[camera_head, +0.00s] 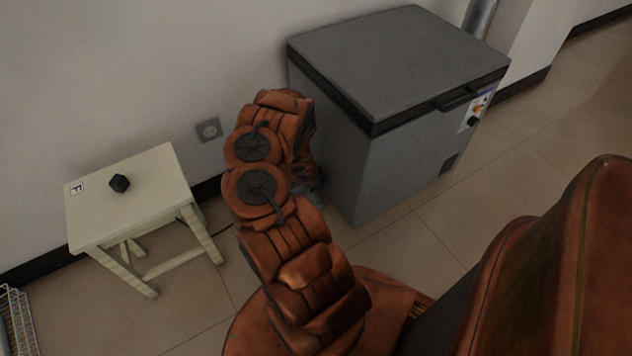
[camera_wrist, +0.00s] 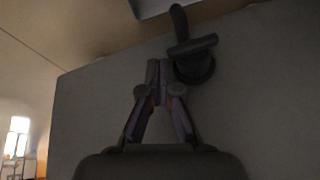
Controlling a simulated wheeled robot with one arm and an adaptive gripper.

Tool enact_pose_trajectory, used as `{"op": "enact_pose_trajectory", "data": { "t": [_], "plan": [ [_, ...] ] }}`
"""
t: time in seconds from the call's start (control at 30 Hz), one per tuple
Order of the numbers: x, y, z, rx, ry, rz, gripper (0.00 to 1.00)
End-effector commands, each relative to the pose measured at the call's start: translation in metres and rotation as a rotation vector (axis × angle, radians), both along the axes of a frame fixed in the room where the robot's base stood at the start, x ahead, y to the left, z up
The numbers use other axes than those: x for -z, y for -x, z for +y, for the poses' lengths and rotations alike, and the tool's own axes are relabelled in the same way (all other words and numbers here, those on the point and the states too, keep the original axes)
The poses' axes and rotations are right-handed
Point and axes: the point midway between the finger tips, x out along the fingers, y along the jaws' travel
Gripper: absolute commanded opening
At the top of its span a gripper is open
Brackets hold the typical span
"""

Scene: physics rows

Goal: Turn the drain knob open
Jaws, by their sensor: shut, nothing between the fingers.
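The drain knob (camera_wrist: 193,58) is a dark round fitting with a crossbar and a curved spout-like piece above it. It sits on a plain grey face in the wrist view, and I cannot make it out in the head view. My gripper (camera_wrist: 157,68) is shut and empty, its fingertips just left of the knob. I cannot tell whether they touch it. The grey chest freezer (camera_head: 400,160) stands against the wall in the head view, lid closed. My arm hides part of its left side and most of the gripper.
A cream stool (camera_head: 150,200) stands left of my arm with a small black object (camera_head: 119,183) on it. A wall socket (camera_head: 208,130) is behind. A wire rack (camera_head: 17,320) is at the lower left. Tiled floor is clear right of the freezer.

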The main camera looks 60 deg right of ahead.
Motion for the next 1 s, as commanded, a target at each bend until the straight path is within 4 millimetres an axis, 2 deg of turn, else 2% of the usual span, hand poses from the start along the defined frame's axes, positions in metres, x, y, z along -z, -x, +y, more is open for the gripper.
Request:
{"op": "enact_pose_trajectory", "data": {
  "t": [0.73,1.0],
  "plan": [
    [0.0027,-0.0013,0.0025,-0.005,-0.001,-0.002,0.0],
    [-0.0045,-0.001,0.0023,-0.004,-0.001,-0.002,0.0]
  ]
}}
